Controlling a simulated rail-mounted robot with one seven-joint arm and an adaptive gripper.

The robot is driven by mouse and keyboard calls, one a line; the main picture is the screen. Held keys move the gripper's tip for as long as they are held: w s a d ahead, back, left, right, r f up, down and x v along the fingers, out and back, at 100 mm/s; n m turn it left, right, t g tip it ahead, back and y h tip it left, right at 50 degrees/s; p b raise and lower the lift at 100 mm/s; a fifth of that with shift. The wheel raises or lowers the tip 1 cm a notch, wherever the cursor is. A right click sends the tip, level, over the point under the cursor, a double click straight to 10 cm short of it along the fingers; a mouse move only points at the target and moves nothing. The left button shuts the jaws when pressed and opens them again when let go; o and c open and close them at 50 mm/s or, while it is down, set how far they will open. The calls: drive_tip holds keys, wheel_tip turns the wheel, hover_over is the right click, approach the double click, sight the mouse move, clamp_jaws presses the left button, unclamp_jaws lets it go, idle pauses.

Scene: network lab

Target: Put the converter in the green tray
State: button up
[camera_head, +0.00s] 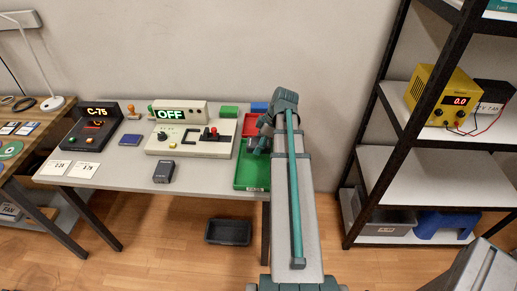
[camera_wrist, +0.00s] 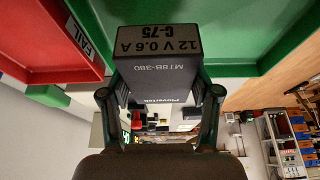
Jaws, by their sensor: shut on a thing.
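The converter (camera_wrist: 158,68) is a dark grey box lettered "12 V 0.6 A C-75" and "MT8B-380". My gripper (camera_wrist: 160,96) is shut on it, with a finger on each side in the wrist view. The green tray (camera_head: 250,180) lies at the right end of the table. The green tray (camera_wrist: 245,25) fills the upper part of the wrist view behind the converter. I cannot tell whether the converter touches it.
A red tray (camera_wrist: 65,45) marked "FAIL" adjoins the green one. A similar dark box (camera_head: 164,171) stands at the table's front. A cream console (camera_head: 188,143), an "OFF" display (camera_head: 171,115) and a "C-75" device (camera_head: 93,123) stand further left. A shelf rack (camera_head: 376,120) rises at right.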

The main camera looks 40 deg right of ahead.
drive_tip(key=shift+w+d+f, duration=0.2)
drive_tip(key=shift+w+f, duration=0.05)
drive_tip(key=shift+f, duration=0.1)
drive_tip(key=shift+w+d+f, duration=0.1)
drive_tip(key=shift+w+f, duration=0.1)
drive_tip(key=shift+f, duration=1.6)
drive_tip(key=shift+f, duration=0.1)
drive_tip(key=o, duration=1.5)
drive_tip(key=v, duration=1.2)
drive_tip(key=shift+b, duration=0.4)
